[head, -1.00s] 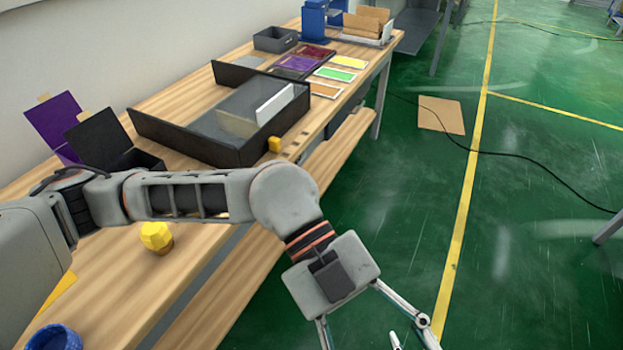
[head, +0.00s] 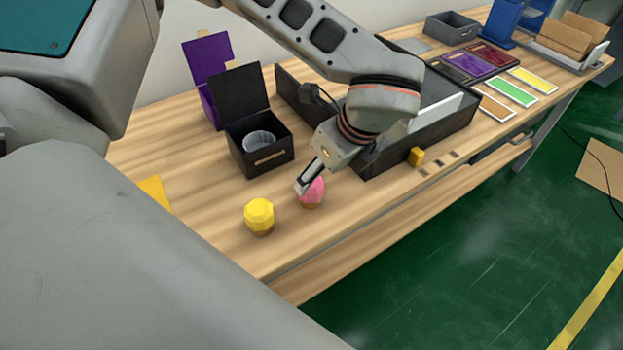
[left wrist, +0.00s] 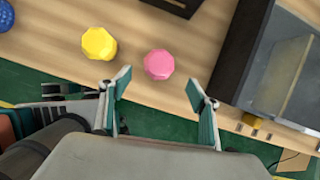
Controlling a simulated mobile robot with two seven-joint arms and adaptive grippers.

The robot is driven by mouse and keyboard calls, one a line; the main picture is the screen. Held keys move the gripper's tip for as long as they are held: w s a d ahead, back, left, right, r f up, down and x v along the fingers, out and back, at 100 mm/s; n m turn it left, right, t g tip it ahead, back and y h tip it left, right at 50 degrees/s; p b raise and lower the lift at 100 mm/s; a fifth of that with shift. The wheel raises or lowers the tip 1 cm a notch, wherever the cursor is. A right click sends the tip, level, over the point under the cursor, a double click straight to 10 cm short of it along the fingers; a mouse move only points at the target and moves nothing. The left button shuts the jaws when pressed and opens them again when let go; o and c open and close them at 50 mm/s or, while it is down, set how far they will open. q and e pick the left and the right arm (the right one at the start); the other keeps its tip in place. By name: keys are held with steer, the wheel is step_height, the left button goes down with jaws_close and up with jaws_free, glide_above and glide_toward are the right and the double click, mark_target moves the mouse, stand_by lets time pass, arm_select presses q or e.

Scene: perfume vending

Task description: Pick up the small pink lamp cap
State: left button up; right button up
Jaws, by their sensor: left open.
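The small pink lamp cap (head: 315,193) is faceted and sits upright on the wooden table, to the right of a similar yellow cap (head: 259,214). My left gripper (head: 304,189) is just above and beside the pink cap and partly covers it in the head view. In the left wrist view the pink cap (left wrist: 159,65) lies just beyond the two spread fingertips, roughly centred between them. That gripper (left wrist: 158,87) is open with nothing between its fingers. My right gripper is not in view.
A black open box (head: 262,158) with a grey cup inside stands behind the caps, with a purple box (head: 207,62) beyond it. A black tray (head: 378,166) lies to the right, with a small yellow block (head: 416,156) at its front. Bare table lies in front of the caps.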

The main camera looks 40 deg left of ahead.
mark_target(310, 191)
arm_select(q)
steer(key=x, duration=0.6)
steer(key=shift+s+a, duration=0.1)
steer(key=shift+a, duration=0.2)
steer(key=shift+r, duration=0.1)
steer(key=c, duration=1.2)
